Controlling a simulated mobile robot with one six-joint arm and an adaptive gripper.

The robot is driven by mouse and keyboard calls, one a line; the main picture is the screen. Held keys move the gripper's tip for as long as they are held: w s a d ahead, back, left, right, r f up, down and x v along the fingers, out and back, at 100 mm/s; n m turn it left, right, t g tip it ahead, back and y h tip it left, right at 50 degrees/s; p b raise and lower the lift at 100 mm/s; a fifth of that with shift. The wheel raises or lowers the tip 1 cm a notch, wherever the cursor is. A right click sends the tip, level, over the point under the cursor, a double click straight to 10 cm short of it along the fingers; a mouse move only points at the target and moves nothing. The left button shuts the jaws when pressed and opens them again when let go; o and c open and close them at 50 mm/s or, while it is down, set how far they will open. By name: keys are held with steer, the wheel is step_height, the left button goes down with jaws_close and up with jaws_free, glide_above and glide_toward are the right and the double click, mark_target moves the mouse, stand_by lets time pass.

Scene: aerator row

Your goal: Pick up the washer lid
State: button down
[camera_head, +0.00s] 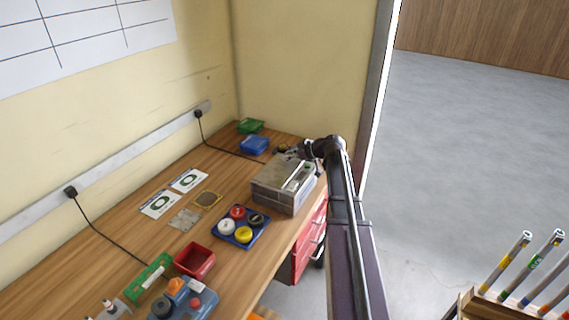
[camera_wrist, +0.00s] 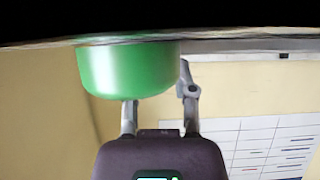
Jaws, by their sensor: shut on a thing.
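The grey box-shaped washer (camera_head: 278,194) stands at the far right end of the bench, with a pale strip along the right of its top. My gripper (camera_head: 292,153) is at the washer's back edge, in from the right. In the wrist view, my fingers (camera_wrist: 160,98) are shut at a green rounded knob (camera_wrist: 115,70), which covers the left fingertip. The knob meets a dark flat surface with a grey edge, seemingly the washer lid (camera_wrist: 230,43). In the head view the knob is hidden, and I cannot tell whether the lid is raised.
A blue bin (camera_head: 254,145) and a green bin (camera_head: 250,126) stand behind the washer. A blue tray (camera_head: 240,241) with several round caps is in front, near a red bin (camera_head: 194,261). The wall is close behind; open floor (camera_head: 470,150) lies right.

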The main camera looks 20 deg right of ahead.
steer(key=shift+r, duration=0.15)
step_height(320, 180, up, 4)
steer(key=p, duration=0.4)
steer(key=shift+f, duration=0.2)
steer(key=s+d+r+p, duration=0.1)
steer(key=s+d, duration=0.1)
steer(key=s, duration=1.4)
steer(key=shift+w, duration=0.1)
steer(key=shift+a, duration=0.2)
